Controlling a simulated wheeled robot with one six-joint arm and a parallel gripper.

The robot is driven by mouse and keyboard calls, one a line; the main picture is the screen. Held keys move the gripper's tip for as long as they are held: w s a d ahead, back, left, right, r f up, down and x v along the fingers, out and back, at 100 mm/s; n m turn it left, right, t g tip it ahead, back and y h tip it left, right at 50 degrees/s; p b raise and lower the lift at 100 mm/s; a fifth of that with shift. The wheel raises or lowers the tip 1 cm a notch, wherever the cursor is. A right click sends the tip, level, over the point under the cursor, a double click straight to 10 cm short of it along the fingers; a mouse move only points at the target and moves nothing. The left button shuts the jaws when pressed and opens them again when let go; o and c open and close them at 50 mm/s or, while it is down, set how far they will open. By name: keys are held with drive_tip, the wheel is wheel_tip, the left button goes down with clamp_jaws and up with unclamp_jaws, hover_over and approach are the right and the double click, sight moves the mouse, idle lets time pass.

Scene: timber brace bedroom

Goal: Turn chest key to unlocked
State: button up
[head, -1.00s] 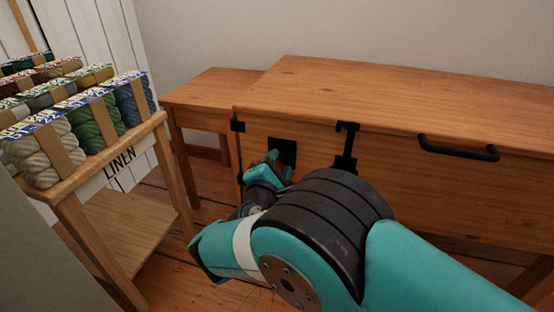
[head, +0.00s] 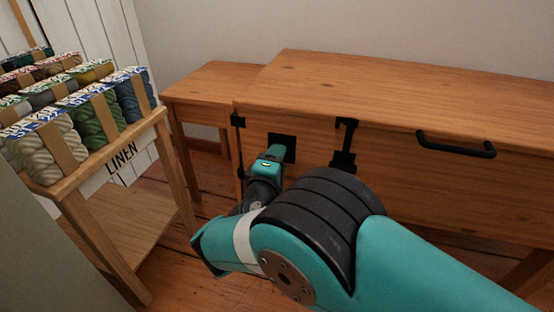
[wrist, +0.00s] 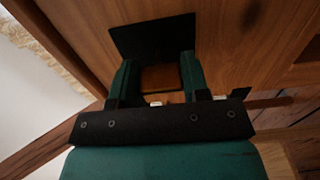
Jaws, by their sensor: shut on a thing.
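The wooden chest (head: 400,155) has a square black lock plate (head: 288,143) on the left of its front; the plate also shows in the wrist view (wrist: 152,36). My gripper (head: 277,153) is at the plate, its teal fingers pointing at it. In the wrist view the two fingers (wrist: 160,72) stand either side of a small brown patch in front of or just below the plate. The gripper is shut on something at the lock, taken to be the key. The key's shape and angle are hidden by the fingers.
A black latch (head: 345,145) and a black handle (head: 455,146) are on the chest front, right of the lock plate. A wooden shelf stand (head: 160,135) with yarn skeins is close on the left. A lower wooden table (head: 205,85) stands behind.

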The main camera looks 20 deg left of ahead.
drive_tip(key=shift+f, duration=0.1)
idle(0.3)
drive_tip(key=o, duration=0.9)
